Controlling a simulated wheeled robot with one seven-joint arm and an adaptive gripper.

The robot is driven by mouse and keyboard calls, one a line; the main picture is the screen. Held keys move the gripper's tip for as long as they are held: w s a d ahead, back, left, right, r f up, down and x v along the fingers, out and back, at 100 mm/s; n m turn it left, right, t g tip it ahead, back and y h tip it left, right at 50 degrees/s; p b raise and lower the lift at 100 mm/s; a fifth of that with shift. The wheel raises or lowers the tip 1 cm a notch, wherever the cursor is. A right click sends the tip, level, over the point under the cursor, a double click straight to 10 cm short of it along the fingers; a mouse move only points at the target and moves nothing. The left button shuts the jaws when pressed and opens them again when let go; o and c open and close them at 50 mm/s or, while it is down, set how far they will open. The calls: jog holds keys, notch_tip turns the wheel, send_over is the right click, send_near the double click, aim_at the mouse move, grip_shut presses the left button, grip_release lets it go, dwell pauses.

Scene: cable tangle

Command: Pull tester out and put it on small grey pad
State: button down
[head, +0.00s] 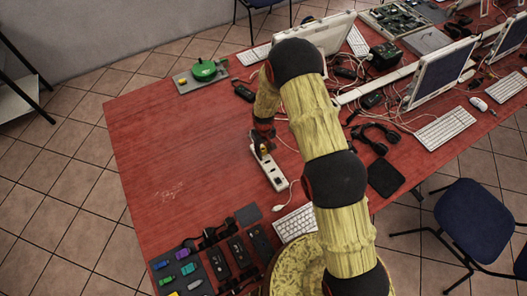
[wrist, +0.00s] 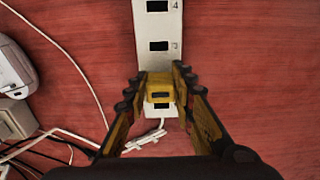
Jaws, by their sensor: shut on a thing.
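The tester, a small yellow block (wrist: 159,96), sits at the near end of the white power strip (wrist: 158,30). My gripper (wrist: 158,88) is shut on the tester, with a finger on each side of it. I cannot tell whether the tester is still seated in its socket. In the head view my gripper (head: 263,149) is over the far end of the power strip (head: 274,176), which lies on the red table. A small grey pad (head: 248,215) lies flat and bare beyond the trays at the near edge, left of my arm.
Cables lie beside the strip. A tray of coloured sticks (head: 178,270) and several black devices (head: 238,252) are near the front edge. A green round object (head: 205,70) sits at the far left. The left table area is clear; monitors (head: 440,72) crowd the right.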

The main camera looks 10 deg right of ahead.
aim_at(263, 148)
jog(key=shift+r, duration=0.15)
jog(key=shift+r+p, duration=0.5)
jog(key=shift+r, duration=0.85)
jog(key=c, duration=2.1)
grip_release()
grip_shut()
